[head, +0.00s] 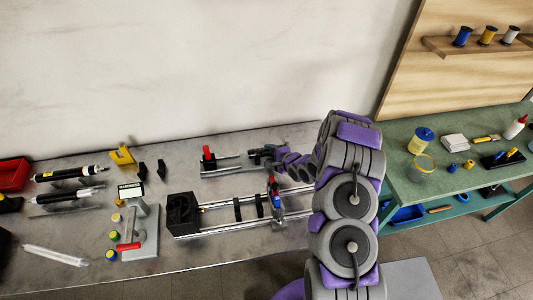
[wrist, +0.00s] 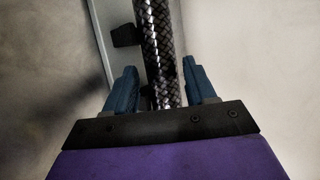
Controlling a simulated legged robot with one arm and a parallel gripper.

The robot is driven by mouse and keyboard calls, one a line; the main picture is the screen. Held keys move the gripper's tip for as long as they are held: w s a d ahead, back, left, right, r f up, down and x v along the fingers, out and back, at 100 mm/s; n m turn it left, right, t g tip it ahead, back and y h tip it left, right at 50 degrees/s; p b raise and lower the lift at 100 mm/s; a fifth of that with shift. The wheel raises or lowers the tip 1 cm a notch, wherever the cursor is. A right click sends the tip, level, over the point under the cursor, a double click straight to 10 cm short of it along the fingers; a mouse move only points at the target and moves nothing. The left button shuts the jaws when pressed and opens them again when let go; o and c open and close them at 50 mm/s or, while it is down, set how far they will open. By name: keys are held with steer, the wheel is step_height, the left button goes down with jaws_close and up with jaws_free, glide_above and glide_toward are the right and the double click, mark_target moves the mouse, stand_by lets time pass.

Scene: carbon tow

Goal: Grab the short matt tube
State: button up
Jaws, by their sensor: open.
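A dark tube with a woven braid pattern (wrist: 160,45) runs lengthwise through the middle of the wrist view. It has bright glints, so I cannot tell whether it is the short matt tube. My gripper (wrist: 160,88) is open, with one blue finger on each side of this tube. The gap on the right looks small; I cannot tell whether either finger touches. In the head view my gripper (head: 262,154) is at the back of the grey bench, beside a small rail fixture with a red clamp (head: 208,154). The tube is hard to make out there.
A longer rail machine with a black box (head: 182,214) lies in front of my arm. The wall (head: 180,70) rises behind. A green table (head: 450,180) stands right.

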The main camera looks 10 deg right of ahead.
steer(key=shift+w+a+f, duration=0.1)
steer(key=shift+w+f, duration=0.35)
steer(key=shift+w, duration=0.4)
steer(key=shift+a, duration=0.35)
steer(key=shift+c, duration=1.3)
steer(key=shift+s, duration=0.1)
steer(key=c, duration=0.6)
